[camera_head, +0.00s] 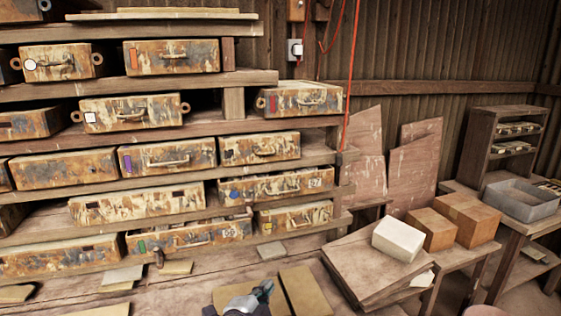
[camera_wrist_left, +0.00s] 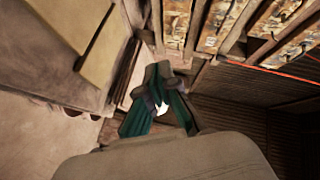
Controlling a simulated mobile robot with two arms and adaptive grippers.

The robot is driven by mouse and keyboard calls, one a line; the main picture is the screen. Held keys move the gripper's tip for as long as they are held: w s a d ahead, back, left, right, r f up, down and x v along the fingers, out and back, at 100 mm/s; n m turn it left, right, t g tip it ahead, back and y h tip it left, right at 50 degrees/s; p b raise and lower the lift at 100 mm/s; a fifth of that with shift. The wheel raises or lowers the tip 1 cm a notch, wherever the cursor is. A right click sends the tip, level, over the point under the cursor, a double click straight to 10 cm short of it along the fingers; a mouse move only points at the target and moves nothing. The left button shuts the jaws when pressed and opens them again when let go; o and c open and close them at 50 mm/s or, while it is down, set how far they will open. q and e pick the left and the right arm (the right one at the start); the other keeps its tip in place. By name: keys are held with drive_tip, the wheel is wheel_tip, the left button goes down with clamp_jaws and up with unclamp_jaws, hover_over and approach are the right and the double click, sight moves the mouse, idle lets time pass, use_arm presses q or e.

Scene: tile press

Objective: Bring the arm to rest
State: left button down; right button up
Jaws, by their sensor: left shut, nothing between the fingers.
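My left gripper (camera_head: 264,290) shows at the bottom of the head view, low over the front of the wooden bench (camera_head: 200,278). Its fingers are together and nothing is between them. In the left wrist view the dark green fingers (camera_wrist_left: 160,105) meet at their tips. A tan tile (camera_head: 304,291) lies on the bench just right of the gripper, and another tan tile (camera_head: 233,294) lies partly behind it. I cannot tell whether the gripper touches either tile. My right gripper is not in view.
Wooden shelves (camera_head: 215,128) with several paint-stained drawer boxes stand behind the bench. To the right, a white block (camera_head: 398,239) sits on stacked boards (camera_head: 352,265), near two brown boxes (camera_head: 467,217). A grey tray (camera_head: 522,200) stands farther right. A red cord (camera_head: 352,80) hangs at the back.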

use_arm(q)
drive_tip(key=s+a+f+n+g+y, duration=0.2)
drive_tip(key=s+a+f+n+g, duration=0.3)
drive_tip(key=s, duration=0.6)
drive_tip(key=s+a+f+n+g+y, duration=0.1)
drive_tip(key=s+a+f+n+g, duration=0.1)
drive_tip(key=s+a+f+n, duration=0.55)
drive_tip(key=s+a+f+n+g+y, duration=0.25)
drive_tip(key=s+a+f+g, duration=0.35)
drive_tip(key=s, duration=0.9)
wheel_tip(320, 180, down, 28)
drive_tip(key=s+d, duration=0.1)
drive_tip(key=s, duration=0.1)
drive_tip(key=s+a+f, duration=0.2)
drive_tip(key=s+f, duration=1.2)
drive_tip(key=s, duration=0.1)
drive_tip(key=shift+s+a+f+g, duration=0.25)
drive_tip(key=shift+s+a+g, duration=0.05)
drive_tip(key=shift+s+a, duration=0.1)
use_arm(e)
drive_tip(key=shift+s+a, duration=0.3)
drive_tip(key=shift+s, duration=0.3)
use_arm(q)
drive_tip(key=shift+w, duration=0.1)
